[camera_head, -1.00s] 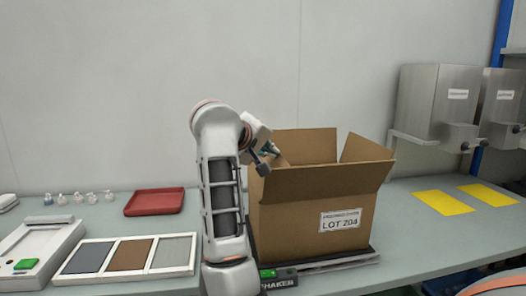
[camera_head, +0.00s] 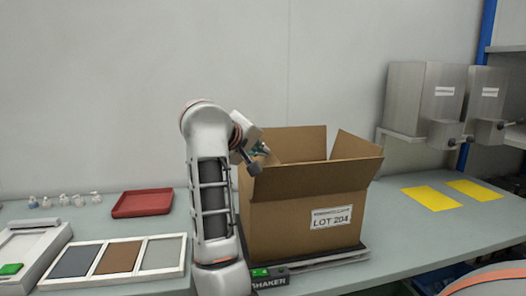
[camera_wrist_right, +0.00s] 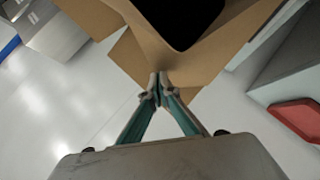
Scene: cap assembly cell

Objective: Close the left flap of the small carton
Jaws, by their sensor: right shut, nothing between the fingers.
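The brown carton (camera_head: 285,232) labelled LOT 204 stands open. Its front flap (camera_head: 318,181) leans outward, and its back flap (camera_head: 305,141) and right flap (camera_head: 359,148) stand up. The left flap is mostly hidden by my right arm in the head view. My right gripper (camera_head: 262,150) is at the carton's upper left edge, shut and empty. In the right wrist view, its closed fingertips (camera_wrist_right: 157,84) are at the edge of a brown flap (camera_wrist_right: 134,58), beside the dark opening. I cannot tell whether they touch it. My left gripper is not in view.
The carton rests on a shaker platform (camera_head: 330,257). A red tray (camera_head: 143,203) and a white frame with three panels (camera_head: 88,283) lie to the left. Steel dispensers (camera_head: 412,100) and yellow sheets (camera_head: 431,198) are at right. Bare bench lies right of the carton.

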